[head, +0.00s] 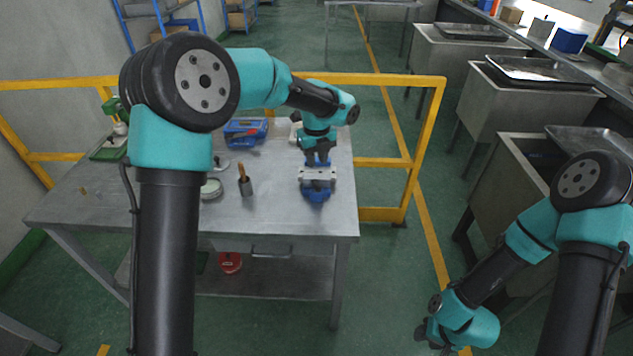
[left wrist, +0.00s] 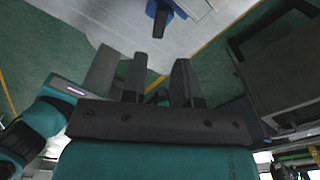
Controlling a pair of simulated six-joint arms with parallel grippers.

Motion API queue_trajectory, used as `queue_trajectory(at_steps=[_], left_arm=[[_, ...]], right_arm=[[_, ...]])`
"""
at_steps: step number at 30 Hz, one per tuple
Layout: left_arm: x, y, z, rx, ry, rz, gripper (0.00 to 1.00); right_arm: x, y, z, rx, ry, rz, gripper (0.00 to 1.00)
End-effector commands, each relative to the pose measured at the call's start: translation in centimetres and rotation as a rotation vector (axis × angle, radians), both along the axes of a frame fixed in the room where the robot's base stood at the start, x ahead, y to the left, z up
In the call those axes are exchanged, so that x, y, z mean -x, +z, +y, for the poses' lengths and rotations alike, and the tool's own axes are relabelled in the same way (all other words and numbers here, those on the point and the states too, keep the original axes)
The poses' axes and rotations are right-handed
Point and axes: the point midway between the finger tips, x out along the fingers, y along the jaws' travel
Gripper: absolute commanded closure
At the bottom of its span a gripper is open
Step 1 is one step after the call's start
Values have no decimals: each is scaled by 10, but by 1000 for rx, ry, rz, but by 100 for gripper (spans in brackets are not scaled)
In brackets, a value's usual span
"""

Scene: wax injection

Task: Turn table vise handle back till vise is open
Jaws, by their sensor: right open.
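The table vise (head: 316,194) has a blue body and pale jaw plates and stands near the right end of the metal table. My left gripper (head: 318,158) is just behind and above it in the head view, pointing down. In the left wrist view, the two dark fingers (left wrist: 159,62) are apart with nothing between them. A blue part with a dark bar (left wrist: 160,20), which looks like the vise handle, lies beyond the fingertips. The gap between the vise jaws is too small to judge. My right gripper (head: 430,333) is open and empty, low at the right, away from the table.
On the metal table (head: 275,215) are a blue toolbox (head: 245,131), a dark cup with a brush (head: 245,187), a round tin (head: 211,189) and a green device (head: 110,150). A yellow rail (head: 425,140) runs behind and right of the table. Metal sinks stand further right.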

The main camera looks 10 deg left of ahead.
Motion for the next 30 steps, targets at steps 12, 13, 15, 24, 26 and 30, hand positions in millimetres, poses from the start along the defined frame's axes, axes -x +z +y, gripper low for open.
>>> queue_trajectory(at_steps=[12, 13, 15, 24, 26, 30], left_arm=[[1, -70, 1, 0, 0, 3, 72], [1, -74, 1, 0, 0, 3, 72], [0, -82, 1, -1, 0, 2, 72], [0, -92, 0, 1, 1, -1, 72], [0, -92, 0, 1, 1, -1, 72], [0, -92, 0, 1, 1, -1, 78]], right_arm=[[0, 0, 0, 0, 0, 0, 57], [0, 0, 0, 0, 0, 0, 57], [0, 0, 0, 0, 0, 0, 57], [0, 0, 0, 0, 0, 0, 57], [0, 0, 0, 0, 0, 0, 57], [0, 0, 0, 0, 0, 0, 57]])
